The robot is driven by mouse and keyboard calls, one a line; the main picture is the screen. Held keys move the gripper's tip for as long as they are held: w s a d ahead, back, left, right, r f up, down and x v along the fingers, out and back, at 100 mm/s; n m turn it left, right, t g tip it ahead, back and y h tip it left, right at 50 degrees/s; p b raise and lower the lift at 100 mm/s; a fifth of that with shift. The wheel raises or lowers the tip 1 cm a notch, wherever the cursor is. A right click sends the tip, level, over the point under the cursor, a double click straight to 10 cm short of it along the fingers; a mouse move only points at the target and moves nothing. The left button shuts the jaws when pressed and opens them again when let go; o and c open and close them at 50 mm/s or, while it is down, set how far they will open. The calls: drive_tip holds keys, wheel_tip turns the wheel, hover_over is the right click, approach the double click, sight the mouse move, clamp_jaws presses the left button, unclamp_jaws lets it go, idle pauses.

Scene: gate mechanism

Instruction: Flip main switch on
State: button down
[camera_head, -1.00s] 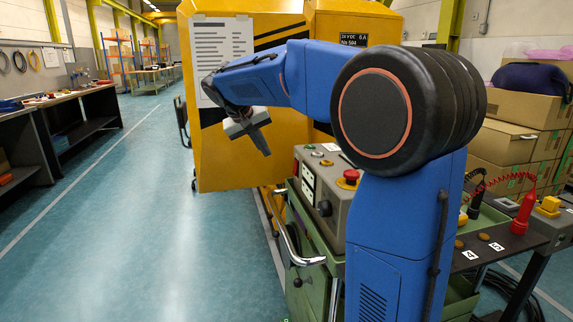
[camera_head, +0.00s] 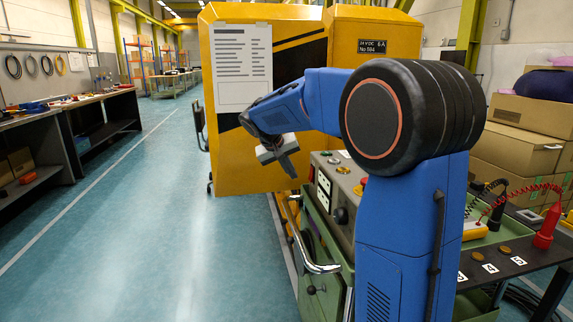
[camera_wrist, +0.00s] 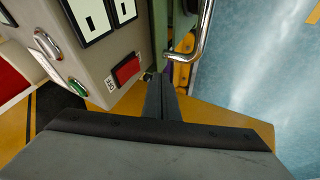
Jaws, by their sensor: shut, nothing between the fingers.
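A grey control box (camera_head: 335,190) stands on a green cart (camera_head: 318,262). I cannot tell for certain that this is the main switch. My gripper (camera_head: 290,172) points down just left of the box's far end in the head view. Its shut, empty fingers (camera_wrist: 161,88) show in the wrist view, right of the red switch and apart from it in the picture. Whether they touch anything is unclear.
The cart's metal handle (camera_head: 315,262) curves out near the box, also in the wrist view (camera_wrist: 200,38). A yellow machine (camera_head: 245,150) stands behind. A dark shelf (camera_head: 525,265) with a red tool (camera_head: 546,226) is at right. The floor at left is clear.

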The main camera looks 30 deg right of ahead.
sight(311, 174)
drive_tip(key=shift+s+d+f, duration=0.15)
drive_tip(key=shift+d, duration=0.55)
drive_tip(key=shift+s+d+f, duration=0.15)
drive_tip(key=shift+s+d, duration=0.05)
drive_tip(key=shift+d, duration=0.5)
drive_tip(key=shift+s+d+f, duration=0.15)
drive_tip(key=shift+d, duration=0.55)
drive_tip(key=shift+d+f+h, duration=0.15)
drive_tip(key=shift+h, duration=0.15)
drive_tip(key=shift+r, duration=0.85)
